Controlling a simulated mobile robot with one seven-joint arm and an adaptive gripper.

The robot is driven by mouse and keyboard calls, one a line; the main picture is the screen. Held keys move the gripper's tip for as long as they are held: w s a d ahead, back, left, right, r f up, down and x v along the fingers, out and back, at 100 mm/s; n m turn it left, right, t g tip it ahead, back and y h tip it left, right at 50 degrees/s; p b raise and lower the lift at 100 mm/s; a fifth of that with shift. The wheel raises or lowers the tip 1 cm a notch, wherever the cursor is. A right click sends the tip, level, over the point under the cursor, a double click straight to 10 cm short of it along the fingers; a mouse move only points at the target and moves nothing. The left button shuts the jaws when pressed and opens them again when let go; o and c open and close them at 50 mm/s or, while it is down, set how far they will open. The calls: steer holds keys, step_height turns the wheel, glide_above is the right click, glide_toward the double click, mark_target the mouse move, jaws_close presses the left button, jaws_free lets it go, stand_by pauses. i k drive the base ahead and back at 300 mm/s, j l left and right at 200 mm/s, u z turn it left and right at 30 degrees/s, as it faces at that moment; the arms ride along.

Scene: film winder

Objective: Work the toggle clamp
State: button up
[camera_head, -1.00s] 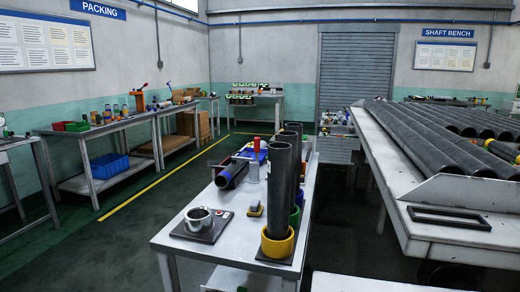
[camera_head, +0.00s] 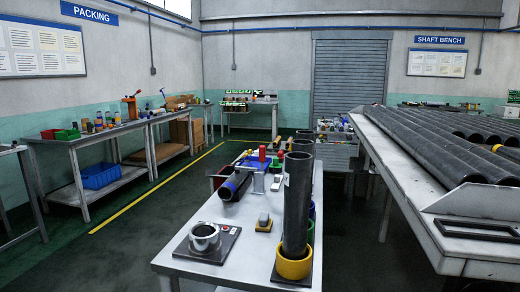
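I cannot tell for sure which thing is the toggle clamp. A small fixture with an upright red handle (camera_head: 262,154) stands toward the far end of the middle bench (camera_head: 234,212), behind a grey metal stand (camera_head: 255,180). It is small and partly covered, so its open or closed state does not show. On the packing bench at the left, an orange piece with a red top (camera_head: 131,106) also stands upright. My gripper is not in view.
The shaft bench (camera_head: 425,220) is at right. Green floor (camera_head: 120,250) is clear at left.

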mark_target(262, 148)
steer(key=i+j, duration=0.2)
steer(key=i+j+z, duration=0.15)
steer(key=j, duration=0.25)
steer(key=i+j, duration=0.25)
steer(key=i+j+z, duration=0.15)
steer(key=j, duration=0.25)
steer(key=i+j, duration=0.2)
steer(key=j, duration=0.15)
steer(key=i+j+z, duration=0.1)
steer(key=j, duration=0.25)
steer(key=i, duration=0.4)
